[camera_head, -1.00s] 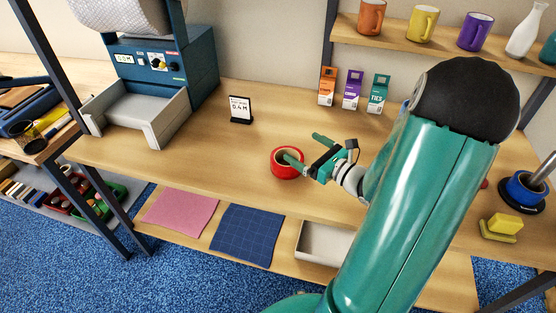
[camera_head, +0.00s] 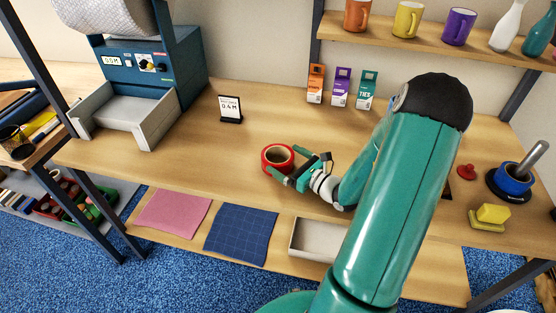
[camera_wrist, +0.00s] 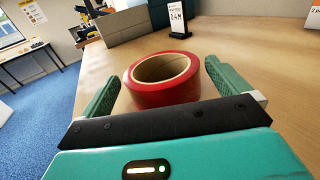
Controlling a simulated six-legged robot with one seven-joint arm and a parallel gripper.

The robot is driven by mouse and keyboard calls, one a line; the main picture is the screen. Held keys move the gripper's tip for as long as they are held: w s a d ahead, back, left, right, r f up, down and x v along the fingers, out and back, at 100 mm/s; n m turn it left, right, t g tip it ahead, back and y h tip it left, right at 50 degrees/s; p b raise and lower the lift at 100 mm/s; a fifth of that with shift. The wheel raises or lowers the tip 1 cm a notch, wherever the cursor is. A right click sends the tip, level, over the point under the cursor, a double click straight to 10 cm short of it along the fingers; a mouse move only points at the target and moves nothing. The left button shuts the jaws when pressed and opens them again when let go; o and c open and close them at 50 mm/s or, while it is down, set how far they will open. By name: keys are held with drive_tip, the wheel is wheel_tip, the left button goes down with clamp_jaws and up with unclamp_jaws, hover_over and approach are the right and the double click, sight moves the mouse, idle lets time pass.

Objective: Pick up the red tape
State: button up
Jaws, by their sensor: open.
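The red tape (camera_head: 278,158) is a roll lying flat on the wooden tabletop, near the middle of the bench. In the wrist view the red tape (camera_wrist: 162,82) sits ahead of my gripper, between the two spread green fingers, with its tan core facing up. My gripper (camera_head: 287,167) is open at the near right side of the roll. In the wrist view my gripper (camera_wrist: 160,88) has a finger on each side of the roll, with a small gap on the right. I cannot tell whether the left finger touches it.
A small sign (camera_head: 230,109) stands behind the tape. A blue machine with a grey tray (camera_head: 118,118) is at the left. Several boxes, including an orange one (camera_head: 315,84), stand at the back. A yellow block (camera_head: 491,215) is at right. The tabletop around the tape is clear.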

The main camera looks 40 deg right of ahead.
sight(269, 149)
drive_tip(key=x, duration=0.4)
drive_tip(key=shift+w, duration=0.1)
drive_tip(key=c, duration=0.7)
drive_tip(key=shift+r, duration=0.1)
